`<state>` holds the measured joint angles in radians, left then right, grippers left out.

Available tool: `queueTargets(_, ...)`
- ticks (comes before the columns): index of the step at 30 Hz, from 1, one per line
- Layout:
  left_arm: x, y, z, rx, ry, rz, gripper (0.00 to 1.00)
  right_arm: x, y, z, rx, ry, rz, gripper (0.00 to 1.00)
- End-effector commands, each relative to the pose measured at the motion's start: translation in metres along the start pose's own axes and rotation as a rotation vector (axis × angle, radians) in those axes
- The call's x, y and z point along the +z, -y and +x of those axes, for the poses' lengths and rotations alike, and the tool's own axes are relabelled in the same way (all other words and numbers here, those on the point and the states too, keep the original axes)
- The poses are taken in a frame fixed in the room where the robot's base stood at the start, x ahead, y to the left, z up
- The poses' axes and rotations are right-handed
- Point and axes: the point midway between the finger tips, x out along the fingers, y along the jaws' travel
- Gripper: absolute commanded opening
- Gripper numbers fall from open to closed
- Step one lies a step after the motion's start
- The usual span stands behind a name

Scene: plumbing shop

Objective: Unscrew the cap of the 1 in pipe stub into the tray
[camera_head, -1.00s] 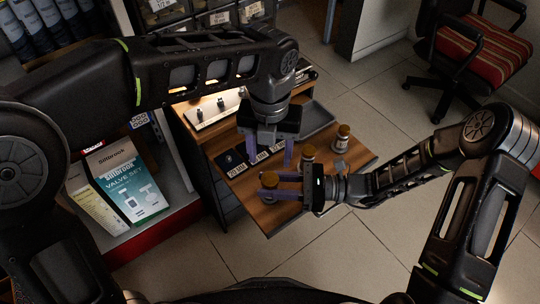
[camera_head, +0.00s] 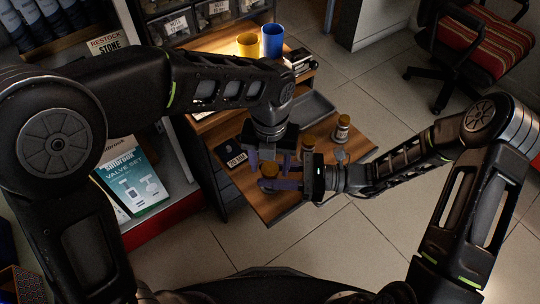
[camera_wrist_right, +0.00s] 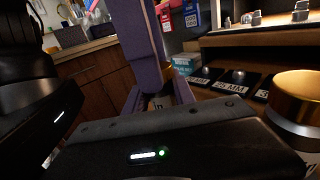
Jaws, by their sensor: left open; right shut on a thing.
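Three pale pipe stubs with copper-brown caps stand on the wooden bench: a near-left stub (camera_head: 268,184), a middle stub (camera_head: 305,157) and a right stub (camera_head: 341,137). My right gripper (camera_head: 271,184) is shut around the near-left stub, below its cap (camera_head: 268,169). The grey tray (camera_head: 318,106) lies behind the stubs.
A dark size card (camera_head: 236,158) lies left of the stubs. Another capped stub (camera_wrist_right: 298,100) is close on the right in the right wrist view. A valve-set box (camera_head: 134,187) sits on the left shelf.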

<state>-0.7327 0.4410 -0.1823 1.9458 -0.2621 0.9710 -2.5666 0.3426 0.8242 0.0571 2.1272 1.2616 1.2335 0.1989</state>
Motion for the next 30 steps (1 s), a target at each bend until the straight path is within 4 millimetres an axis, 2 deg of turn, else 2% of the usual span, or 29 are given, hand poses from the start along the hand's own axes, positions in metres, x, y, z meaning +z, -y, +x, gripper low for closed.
queueTargets(7, 0.0000, -0.0001, 0.0004, 0.000, 0.000, 0.000, 0.54, -0.0009, -0.0004, -0.0001, 0.000, -0.002, 0.002, 0.00)
queueTargets(27, 0.0001, -0.0001, 0.0001, 0.000, 0.000, 0.000, 0.00, -0.0009, -0.0004, -0.0001, 0.000, -0.002, 0.002, 0.00)
queueTargets(30, 0.0001, -0.0001, 0.0001, 0.000, 0.000, 0.000, 0.00, -0.0008, -0.0004, -0.0001, 0.000, -0.002, 0.002, 0.00)
